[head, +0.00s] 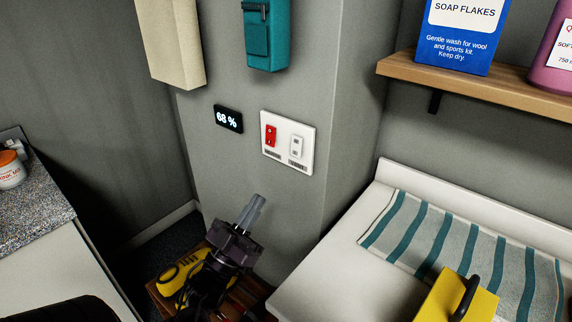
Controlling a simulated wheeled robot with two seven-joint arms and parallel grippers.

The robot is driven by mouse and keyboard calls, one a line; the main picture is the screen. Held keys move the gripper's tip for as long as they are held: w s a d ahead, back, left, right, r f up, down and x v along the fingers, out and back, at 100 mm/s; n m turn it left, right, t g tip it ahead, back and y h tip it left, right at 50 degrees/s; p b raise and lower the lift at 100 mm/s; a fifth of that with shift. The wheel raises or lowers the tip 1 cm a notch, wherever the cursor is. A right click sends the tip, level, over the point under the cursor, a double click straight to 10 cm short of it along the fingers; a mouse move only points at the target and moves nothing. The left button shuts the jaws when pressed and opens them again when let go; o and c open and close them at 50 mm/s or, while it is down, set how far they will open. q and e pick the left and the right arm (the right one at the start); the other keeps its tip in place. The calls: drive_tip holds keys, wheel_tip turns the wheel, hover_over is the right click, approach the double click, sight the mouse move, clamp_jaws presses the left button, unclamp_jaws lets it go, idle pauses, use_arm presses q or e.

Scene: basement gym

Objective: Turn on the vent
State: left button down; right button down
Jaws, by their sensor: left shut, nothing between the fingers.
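A white switch plate (288,143) is on the grey wall pillar. It carries a red rocker switch (270,136) on the left and a white rocker switch (296,146) on the right, each above a small label too small to read. No vent can be made out. My left gripper (256,204) is shut and empty, below and a little left of the plate, apart from it. My right gripper is not in view.
A small display (228,119) reading 68 % is left of the plate. A wooden shelf (490,86) with a SOAP FLAKES box (462,35) is at upper right. A white counter (340,272) with a striped towel (460,245) and yellow object (455,300) is at lower right. A yellow tool (180,272) lies low.

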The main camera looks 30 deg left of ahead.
sight(295, 153)
use_arm(q)
drive_tip(key=shift+w+d+r+p, duration=0.15)
drive_tip(key=shift+w+r+p, duration=0.5)
drive_tip(key=shift+w, duration=1.1)
drive_tip(key=shift+w+d+r+p, duration=0.1)
drive_tip(key=shift+w+r+p, duration=0.25)
drive_tip(key=shift+w+r, duration=1)
drive_tip(key=shift+w+d+r+p, duration=0.15)
drive_tip(key=shift+w+r+p, duration=0.25)
drive_tip(key=shift+w, duration=1.8)
drive_tip(key=shift+f, duration=0.1)
drive_tip(key=shift+f, duration=0.15)
drive_tip(key=b, duration=0.3)
drive_tip(key=shift+w+f+t, duration=0.35)
drive_tip(key=shift+f+t, duration=0.05)
drive_tip(key=shift+r+h+p, duration=0.3)
drive_tip(key=shift+r+p, duration=0.1)
drive_tip(key=shift+r, duration=0.05)
drive_tip(key=shift+f, duration=0.1)
